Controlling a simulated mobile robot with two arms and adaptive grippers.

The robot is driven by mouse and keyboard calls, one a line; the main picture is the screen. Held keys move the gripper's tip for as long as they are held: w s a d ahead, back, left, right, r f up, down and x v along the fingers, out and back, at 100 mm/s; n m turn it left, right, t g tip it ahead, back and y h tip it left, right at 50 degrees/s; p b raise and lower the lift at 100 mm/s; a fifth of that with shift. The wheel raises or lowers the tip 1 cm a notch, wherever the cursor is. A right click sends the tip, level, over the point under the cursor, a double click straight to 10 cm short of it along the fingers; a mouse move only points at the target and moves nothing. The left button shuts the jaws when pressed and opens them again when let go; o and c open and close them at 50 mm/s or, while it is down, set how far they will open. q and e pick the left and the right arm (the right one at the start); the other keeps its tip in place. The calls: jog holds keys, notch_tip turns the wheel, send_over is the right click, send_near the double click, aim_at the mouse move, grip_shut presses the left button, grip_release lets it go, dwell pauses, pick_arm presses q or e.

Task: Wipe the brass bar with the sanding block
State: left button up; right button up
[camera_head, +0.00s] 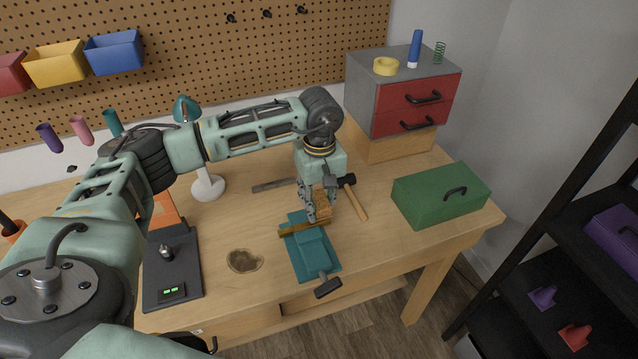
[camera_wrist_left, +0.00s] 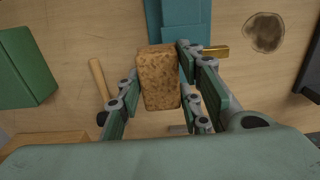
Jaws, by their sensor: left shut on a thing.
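The brass bar (camera_head: 300,230) lies across the teal vise (camera_head: 315,262) near the front of the workbench. One end of the bar (camera_wrist_left: 216,51) also shows in the left wrist view, beside the right finger. My left gripper (camera_head: 320,210) is shut on the brown, speckled sanding block (camera_wrist_left: 158,80). In the head view the block (camera_head: 323,209) is partly hidden by the fingers and sits right by the far side of the bar. I cannot tell whether the block touches the bar. My right gripper is not in view.
A hammer (camera_head: 354,198) lies just right of my left gripper, and a flat file (camera_head: 273,185) lies behind it. A green toolbox (camera_head: 440,195) stands at the right. A dark stain (camera_head: 244,260) and a black soldering station (camera_head: 172,268) are at the left.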

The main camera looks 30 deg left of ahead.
pick_arm(q)
jog(key=shift+w+d+r+p, duration=0.15)
jog(key=shift+r+p, duration=0.25)
jog(key=shift+r, duration=0.55)
jog(key=shift+r+p, duration=0.3)
jog(key=shift+r, duration=0.55)
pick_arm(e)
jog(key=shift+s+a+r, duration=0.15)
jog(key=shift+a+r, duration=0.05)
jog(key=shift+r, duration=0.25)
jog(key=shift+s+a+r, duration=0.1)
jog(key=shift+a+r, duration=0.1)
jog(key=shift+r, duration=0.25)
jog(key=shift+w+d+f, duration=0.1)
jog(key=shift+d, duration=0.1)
